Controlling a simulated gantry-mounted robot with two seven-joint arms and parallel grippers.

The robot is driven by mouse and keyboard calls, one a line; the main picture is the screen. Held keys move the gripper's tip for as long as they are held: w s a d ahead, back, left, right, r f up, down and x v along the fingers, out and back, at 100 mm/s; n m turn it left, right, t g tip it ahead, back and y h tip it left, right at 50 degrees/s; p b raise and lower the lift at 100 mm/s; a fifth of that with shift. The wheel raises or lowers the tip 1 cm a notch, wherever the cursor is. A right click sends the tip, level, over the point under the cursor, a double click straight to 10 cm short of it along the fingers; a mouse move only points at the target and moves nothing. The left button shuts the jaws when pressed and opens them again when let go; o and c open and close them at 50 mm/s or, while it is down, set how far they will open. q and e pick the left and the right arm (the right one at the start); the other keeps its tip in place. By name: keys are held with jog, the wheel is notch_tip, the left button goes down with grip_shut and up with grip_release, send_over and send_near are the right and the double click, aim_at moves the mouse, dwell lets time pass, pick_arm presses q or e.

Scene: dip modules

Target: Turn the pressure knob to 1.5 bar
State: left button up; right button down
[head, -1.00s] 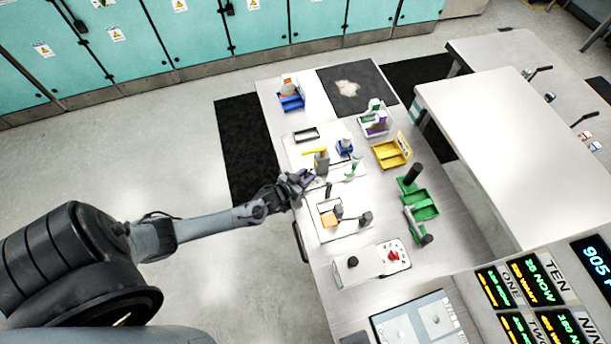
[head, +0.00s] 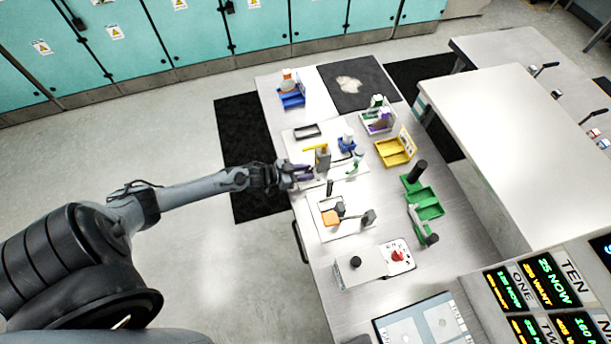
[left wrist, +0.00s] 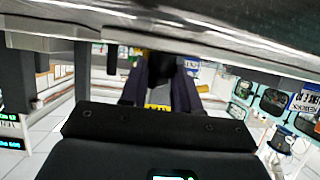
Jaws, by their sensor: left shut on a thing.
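My left gripper (head: 304,173) is at the near left edge of the bench, its dark purple fingers pointing right, beside a small grey unit with a yellow lever (head: 321,157). In the left wrist view, the two fingers (left wrist: 160,90) are shut on a dark, rounded knob-like part (left wrist: 165,66) under the bench surface, which shows upside down at the top. The head view hides this part behind the fingers. I can read no pressure scale or pointer. My right gripper is not in view.
A white panel with a black knob (head: 355,262) and a red knob (head: 398,256) stands toward the front. Blue (head: 291,101), yellow (head: 396,151) and green (head: 427,208) bins stand on the bench (head: 300,228).

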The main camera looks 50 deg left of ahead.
pick_arm(q)
jog(key=m+g+h+b, duration=0.1)
jog(key=b, duration=0.1)
jog(key=m+h+b, duration=0.1)
jog(key=b, duration=0.1)
jog(key=m+g+h+b, duration=0.1)
jog(key=m+h+b, duration=0.1)
jog(key=shift+w+a+f+g+b, duration=0.25)
jog(key=shift+a+g+b, duration=0.05)
jog(key=shift+a, duration=0.1)
jog(key=shift+r+m+g+h+b, duration=0.2)
jog(key=shift+m+g+h+b, duration=0.25)
jog(key=shift+m+b, duration=0.2)
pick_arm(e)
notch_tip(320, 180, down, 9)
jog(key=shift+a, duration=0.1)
pick_arm(q)
jog(key=o, duration=1.1)
